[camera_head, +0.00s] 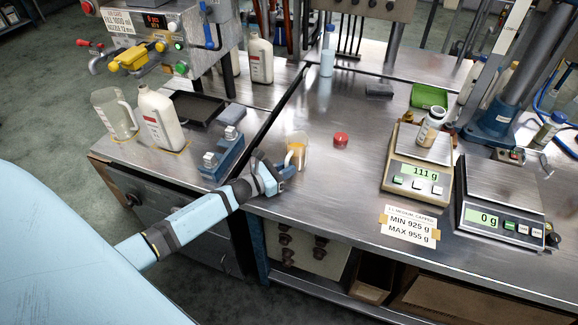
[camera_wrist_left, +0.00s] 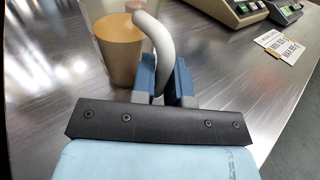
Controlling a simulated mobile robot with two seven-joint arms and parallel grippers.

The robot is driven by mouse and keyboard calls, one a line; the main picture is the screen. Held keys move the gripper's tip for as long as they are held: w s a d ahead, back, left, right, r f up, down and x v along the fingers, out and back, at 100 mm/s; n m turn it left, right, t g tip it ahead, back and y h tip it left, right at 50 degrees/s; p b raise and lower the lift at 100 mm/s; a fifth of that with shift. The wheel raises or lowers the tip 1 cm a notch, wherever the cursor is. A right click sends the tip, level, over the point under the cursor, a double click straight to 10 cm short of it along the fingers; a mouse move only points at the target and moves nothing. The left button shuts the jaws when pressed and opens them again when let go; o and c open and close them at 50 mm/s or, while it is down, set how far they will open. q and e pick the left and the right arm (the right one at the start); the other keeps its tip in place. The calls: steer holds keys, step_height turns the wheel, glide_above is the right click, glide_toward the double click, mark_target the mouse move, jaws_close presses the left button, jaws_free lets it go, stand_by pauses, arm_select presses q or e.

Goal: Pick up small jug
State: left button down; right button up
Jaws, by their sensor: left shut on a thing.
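The small jug (camera_head: 299,147) is a clear cup with amber liquid and a pale curved handle. It stands upright near the front edge of the steel bench in the head view, and I cannot tell whether its base touches the bench. In the left wrist view the jug (camera_wrist_left: 118,42) is just beyond the fingers, and its handle (camera_wrist_left: 160,48) passes between them. My left gripper (camera_head: 284,171) is shut on that handle; it also shows in the left wrist view (camera_wrist_left: 165,82). My right gripper is not in view.
A red cap (camera_head: 340,139) lies right of the jug. Two scales stand farther right; the left scale (camera_head: 416,165) reads 111 g with a small bottle (camera_head: 431,126) on it. A blue fixture (camera_head: 224,155), a large clear jug (camera_head: 115,115) and a white bottle (camera_head: 160,118) stand left.

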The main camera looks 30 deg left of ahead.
arm_select(q)
step_height(320, 180, up, 20)
steer(key=p, duration=0.1)
stand_by(1.2)
steer(key=shift+f, duration=0.15)
